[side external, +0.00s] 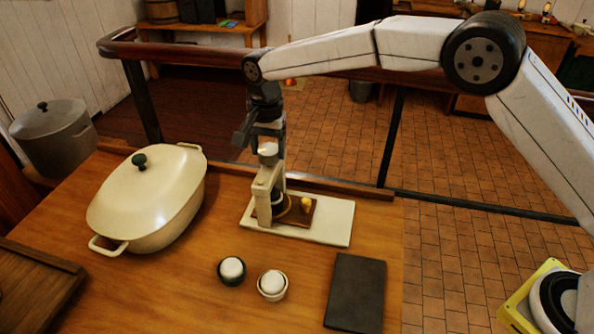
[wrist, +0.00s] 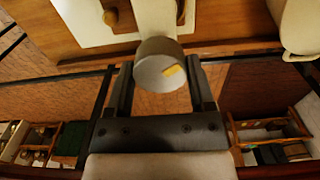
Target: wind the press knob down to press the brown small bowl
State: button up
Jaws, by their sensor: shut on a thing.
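The press has a cream upright frame (side external: 264,192) on a brown base, standing on a white slab (side external: 340,224). Its pale round knob (side external: 268,150) is at the top, and in the wrist view the knob (wrist: 160,66) sits between my two fingers. My gripper (side external: 268,140) points down from above and is shut on the knob. Under the press, something dark and a brownish rim show behind the frame; I cannot clearly make out the brown small bowl there. A small yellow knob (side external: 306,203) stands at the base's right end.
A large cream lidded pot (side external: 150,205) stands left of the press. A dark green bowl (side external: 231,273) and a cream bowl (side external: 272,291), both with white contents, stand in front. A dark flat board (side external: 356,292) lies at front right. A rail runs behind the table.

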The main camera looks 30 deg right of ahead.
aim_at(272, 148)
jog(key=shift+r, duration=0.15)
jog(key=o, duration=1.2)
jog(key=shift+r, duration=3.9)
jog(key=shift+s+d+f, duration=0.1)
jog(key=shift+d+f, duration=0.05)
jog(key=shift+d, duration=0.25)
jog(key=s+d+f+n+t, duration=0.1)
jog(key=s+d+f+n, duration=0.2)
jog(key=s+d, duration=0.4)
jog(key=s+d+f+n, duration=0.3)
jog(key=s+d, duration=0.4)
jog(key=s, duration=0.3)
jog(key=s+d+f+n+t, duration=0.1)
jog(key=s+d+f+n, duration=0.2)
jog(key=s+d, duration=0.4)
jog(key=shift+s+f+t, duration=0.15)
jog(key=shift+s+f, duration=0.2)
jog(key=shift+s, duration=0.3)
jog(key=shift+s+f+t, duration=0.15)
jog(key=shift+s+f, duration=0.15)
jog(key=shift+s, duration=0.3)
